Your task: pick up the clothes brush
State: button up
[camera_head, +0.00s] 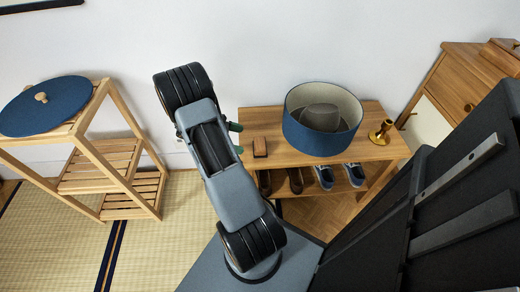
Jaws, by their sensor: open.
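The clothes brush seems to be the small brown wooden block (260,147) on the left part of the wooden bench (365,151) in the head view. It lies flat, with the bench top bare around it. My gripper (237,138) is mostly hidden behind my own arm. The gripper is open and looks empty. I cannot tell its height above the bench or whether it touches the brush.
A round blue box (307,139) with a grey hat (322,117) inside stands right of the brush. A brass candlestick-like object (381,132) stands farther right. Shoes (325,177) sit on the lower shelf. A slatted wooden rack (130,190) with a blue lid (45,105) stands left.

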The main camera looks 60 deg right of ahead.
aim_at(256, 143)
jog(key=shift+b+x, duration=1.45)
jog(key=shift+x, duration=3.05)
jog(key=shift+a, duration=0.1)
jog(key=shift+c, duration=0.3)
jog(key=c, duration=0.6)
